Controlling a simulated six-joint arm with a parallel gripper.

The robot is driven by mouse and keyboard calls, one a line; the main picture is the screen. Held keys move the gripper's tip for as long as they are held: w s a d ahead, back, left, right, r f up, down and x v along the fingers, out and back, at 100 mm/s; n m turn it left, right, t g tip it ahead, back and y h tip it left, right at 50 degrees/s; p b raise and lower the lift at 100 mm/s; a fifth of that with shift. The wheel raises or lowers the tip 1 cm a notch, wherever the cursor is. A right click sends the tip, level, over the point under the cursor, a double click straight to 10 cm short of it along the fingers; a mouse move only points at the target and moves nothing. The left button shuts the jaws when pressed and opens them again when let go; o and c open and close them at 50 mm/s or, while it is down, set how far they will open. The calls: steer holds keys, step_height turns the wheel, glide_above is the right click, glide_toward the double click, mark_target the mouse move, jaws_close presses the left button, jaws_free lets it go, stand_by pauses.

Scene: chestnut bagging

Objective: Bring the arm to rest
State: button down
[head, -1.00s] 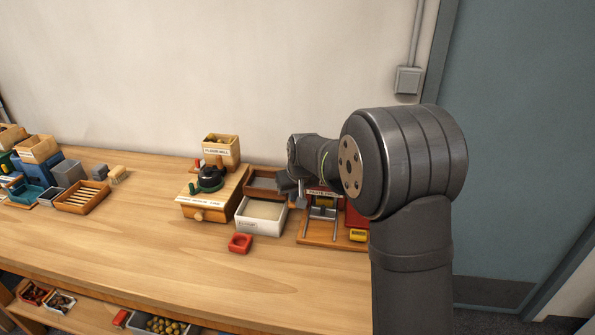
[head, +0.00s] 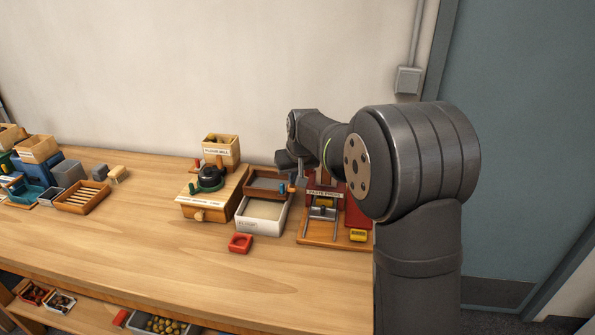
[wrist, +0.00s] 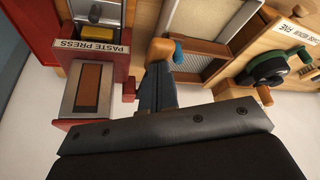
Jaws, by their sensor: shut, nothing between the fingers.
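My arm stands at the right in the head view, with its wrist reaching back left over the bench (head: 120,240). My gripper (head: 301,178) hangs above the paste press (head: 323,210) and the trays beside it, clear of the bench top. In the wrist view the two fingers of my gripper (wrist: 158,70) are together, with nothing held. A small orange and blue piece (wrist: 164,50) shows just beyond the fingertips; I cannot tell whether it touches them.
The mill (head: 212,190) stands left of a white tray (head: 258,228) and a wooden-framed tray (head: 265,173). A red square holder (head: 240,243) sits in front. A slatted wooden tray (head: 83,197) is at far left. The bench's middle is clear. A wall stands close behind.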

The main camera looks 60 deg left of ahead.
steer(key=r, duration=0.3)
steer(key=shift+w+a+r, duration=0.1)
steer(key=shift+a+r, duration=0.05)
steer(key=shift+a, duration=0.05)
steer(key=shift+r, duration=0.1)
stand_by(0.3)
step_height(320, 180, up, 5)
steer(key=shift+f, duration=0.1)
stand_by(0.3)
steer(key=shift+d+f, duration=0.1)
steer(key=shift+f, duration=2.95)
